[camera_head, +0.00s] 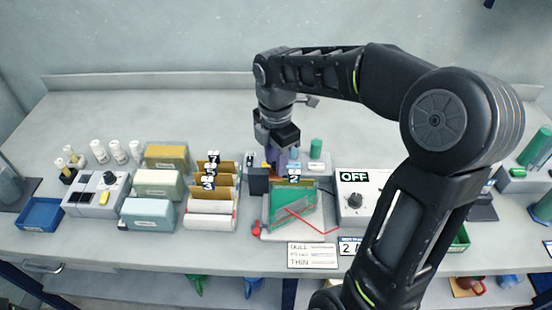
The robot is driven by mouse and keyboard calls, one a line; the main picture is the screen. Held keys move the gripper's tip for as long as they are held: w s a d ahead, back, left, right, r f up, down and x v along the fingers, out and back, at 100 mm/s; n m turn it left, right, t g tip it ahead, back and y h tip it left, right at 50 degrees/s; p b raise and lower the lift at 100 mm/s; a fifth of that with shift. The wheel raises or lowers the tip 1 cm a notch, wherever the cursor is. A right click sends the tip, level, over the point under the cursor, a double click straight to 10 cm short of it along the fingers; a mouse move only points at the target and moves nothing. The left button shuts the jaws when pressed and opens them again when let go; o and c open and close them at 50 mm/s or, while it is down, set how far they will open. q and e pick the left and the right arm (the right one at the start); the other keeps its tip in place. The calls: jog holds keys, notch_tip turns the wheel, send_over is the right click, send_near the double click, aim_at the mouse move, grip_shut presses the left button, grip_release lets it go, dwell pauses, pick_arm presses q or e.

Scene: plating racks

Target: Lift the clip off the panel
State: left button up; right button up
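A green panel-like face (292,207) shows in a clear-walled tank on a pale base (290,236) in the middle of the bench. A thin red lead (314,224) runs across its front toward the power box. A small red piece (256,228) sits at the tank's left front corner; I cannot tell whether it is the clip. My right gripper (282,160) points down just behind the tank, among small dark and purple parts. Its fingertips are partly hidden, so its opening is unclear. My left gripper is out of view.
A power box marked OFF (376,188) stands right of the tank. Left are card racks (210,222), coloured boxes (150,215), a switch box (97,197) and a blue tray (40,214). A label card (312,255) lies in front. The back of the bench is clear.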

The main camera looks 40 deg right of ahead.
jog(key=shift+c, duration=0.3)
grip_shut()
dwell(1.0)
